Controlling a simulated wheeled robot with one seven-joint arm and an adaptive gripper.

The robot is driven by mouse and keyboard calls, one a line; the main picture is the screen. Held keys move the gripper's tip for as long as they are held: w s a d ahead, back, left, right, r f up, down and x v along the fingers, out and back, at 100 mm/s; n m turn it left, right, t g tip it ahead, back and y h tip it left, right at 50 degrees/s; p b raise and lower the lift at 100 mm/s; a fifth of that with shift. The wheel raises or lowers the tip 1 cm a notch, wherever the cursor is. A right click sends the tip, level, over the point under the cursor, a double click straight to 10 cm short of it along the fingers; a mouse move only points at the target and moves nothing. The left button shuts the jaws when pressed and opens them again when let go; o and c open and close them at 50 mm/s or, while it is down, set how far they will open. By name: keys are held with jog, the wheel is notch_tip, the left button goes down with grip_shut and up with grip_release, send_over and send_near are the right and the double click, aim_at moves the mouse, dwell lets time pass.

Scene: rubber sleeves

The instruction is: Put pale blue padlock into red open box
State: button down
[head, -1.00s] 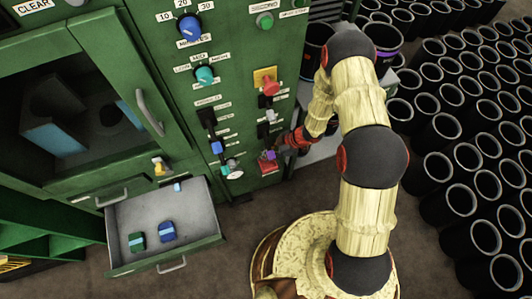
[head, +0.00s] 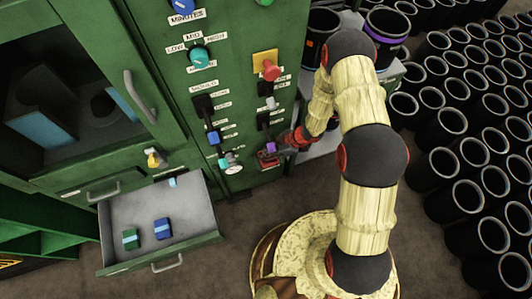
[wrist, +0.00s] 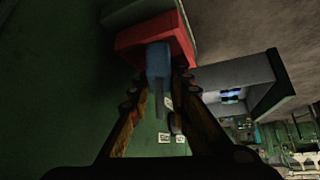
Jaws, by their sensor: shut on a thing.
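A pale blue thing (wrist: 158,62), which looks like the padlock, is between the fingertips of my gripper (wrist: 162,82) in the wrist view. My gripper is shut on it. A red box (wrist: 182,25) is at the top of the wrist view, and the padlock's far end overlaps its edge there. I cannot tell whether they touch. In the head view the red box (head: 268,163) is low on the green cabinet's front, just left of my gripper's end. The padlock is not clear there, and the box's inside is hidden.
Levers and knobs cover the green panel (head: 225,60) above the box. Several black sleeves (head: 455,155) stand at right. Bare floor lies between drawer and my base.

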jog(key=shift+f+b, duration=0.4)
jog(key=shift+f, duration=0.4)
jog(key=c, duration=2.1)
grip_release()
jog(key=o, duration=0.5)
jog(key=shift+s+f, duration=0.25)
jog(key=shift+w+v, duration=0.15)
jog(key=shift+v, duration=1.9)
jog(key=shift+w+v, duration=0.2)
jog(key=shift+v, duration=1.85)
jog(key=shift+a+r, duration=0.2)
